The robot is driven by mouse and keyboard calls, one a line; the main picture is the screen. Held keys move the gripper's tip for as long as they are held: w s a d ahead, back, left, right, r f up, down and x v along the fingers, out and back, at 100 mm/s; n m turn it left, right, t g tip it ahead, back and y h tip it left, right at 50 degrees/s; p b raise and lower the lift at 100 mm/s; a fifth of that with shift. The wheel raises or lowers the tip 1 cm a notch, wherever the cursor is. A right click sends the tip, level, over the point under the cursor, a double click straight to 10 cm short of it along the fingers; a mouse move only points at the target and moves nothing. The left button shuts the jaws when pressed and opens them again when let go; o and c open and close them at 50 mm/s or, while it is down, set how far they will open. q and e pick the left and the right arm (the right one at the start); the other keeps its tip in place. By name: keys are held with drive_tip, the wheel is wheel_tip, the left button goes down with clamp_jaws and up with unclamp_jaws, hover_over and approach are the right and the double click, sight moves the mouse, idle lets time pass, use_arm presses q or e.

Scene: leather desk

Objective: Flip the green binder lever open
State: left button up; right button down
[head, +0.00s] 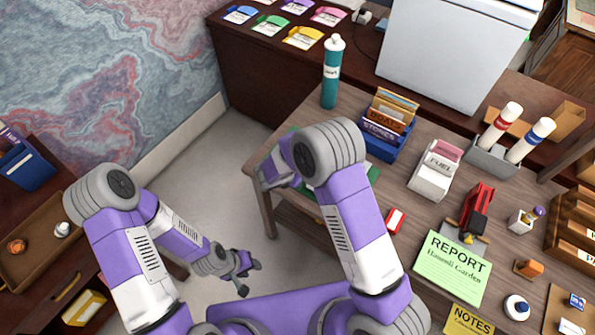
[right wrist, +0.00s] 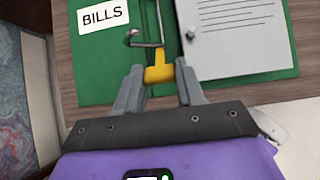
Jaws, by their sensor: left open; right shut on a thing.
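The green binder (right wrist: 100,60) lies open on the wooden desk in the right wrist view. It has a BILLS label on the left and a printed sheet on the right. Its metal lever with a yellow tab (right wrist: 157,74) is at the middle. My right gripper (right wrist: 159,68) is shut on the yellow tab, one finger on each side. In the head view my right arm hides most of the binder (head: 373,173), and only green edges show. My left gripper (head: 246,276) is open and empty, low over the floor left of the desk.
Near the binder stand a blue box of cards (head: 383,147), a FUEL box (head: 433,172) and a teal bottle (head: 331,75). A green report sheet (head: 452,268) and a red stapler-like tool (head: 477,207) lie to the right. Open floor (head: 222,165) is left of the desk.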

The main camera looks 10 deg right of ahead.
drive_tip(key=shift+a, duration=0.1)
drive_tip(key=c, duration=0.7)
unclamp_jaws()
drive_tip(key=p+v, duration=0.1)
drive_tip(key=v, duration=0.6)
drive_tip(key=shift+s+a+r, duration=0.1)
drive_tip(key=shift+r, duration=0.1)
